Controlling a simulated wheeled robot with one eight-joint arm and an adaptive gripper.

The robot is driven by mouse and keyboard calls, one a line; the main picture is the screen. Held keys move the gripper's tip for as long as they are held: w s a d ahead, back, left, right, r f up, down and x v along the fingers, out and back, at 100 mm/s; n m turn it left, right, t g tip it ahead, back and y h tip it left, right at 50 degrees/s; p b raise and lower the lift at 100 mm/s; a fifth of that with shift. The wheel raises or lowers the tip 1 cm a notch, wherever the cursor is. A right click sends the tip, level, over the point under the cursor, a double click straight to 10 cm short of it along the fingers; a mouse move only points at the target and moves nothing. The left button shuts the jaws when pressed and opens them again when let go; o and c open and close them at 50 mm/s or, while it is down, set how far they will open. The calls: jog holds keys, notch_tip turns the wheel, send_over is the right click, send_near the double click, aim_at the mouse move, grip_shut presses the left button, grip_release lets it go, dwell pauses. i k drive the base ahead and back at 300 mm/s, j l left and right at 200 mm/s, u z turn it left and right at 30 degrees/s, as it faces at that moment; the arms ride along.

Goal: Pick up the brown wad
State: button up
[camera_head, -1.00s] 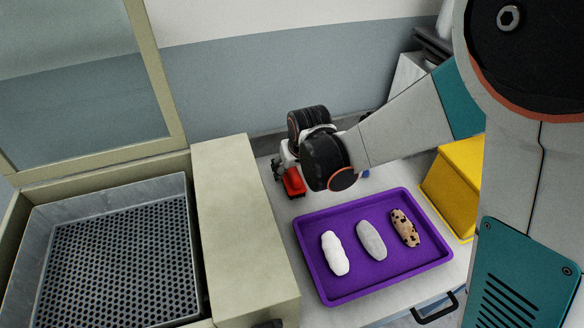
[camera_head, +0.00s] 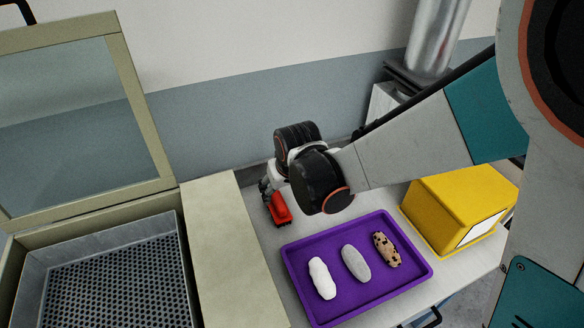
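The brown wad (camera_head: 387,250) is an oblong tan-brown lump with dark patches. It lies at the right of a row of three wads in the purple tray (camera_head: 352,303). A grey wad (camera_head: 356,263) lies in the middle and a white wad (camera_head: 322,278) at the left. My gripper (camera_head: 266,188) shows only partly, beyond the tray's far left corner and apart from the wads. My wrist joints hide much of it, so its opening cannot be made out.
A red item (camera_head: 280,208) shows close to my gripper; whether they touch is unclear. A yellow box (camera_head: 455,207) stands right of the tray. At left are a pale cabinet top (camera_head: 226,240), a perforated metal tray (camera_head: 112,295) and a raised framed glass lid (camera_head: 75,135).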

aim_at(389, 253)
jog(key=k+j+u, duration=0.7)
jog(key=k, duration=0.1)
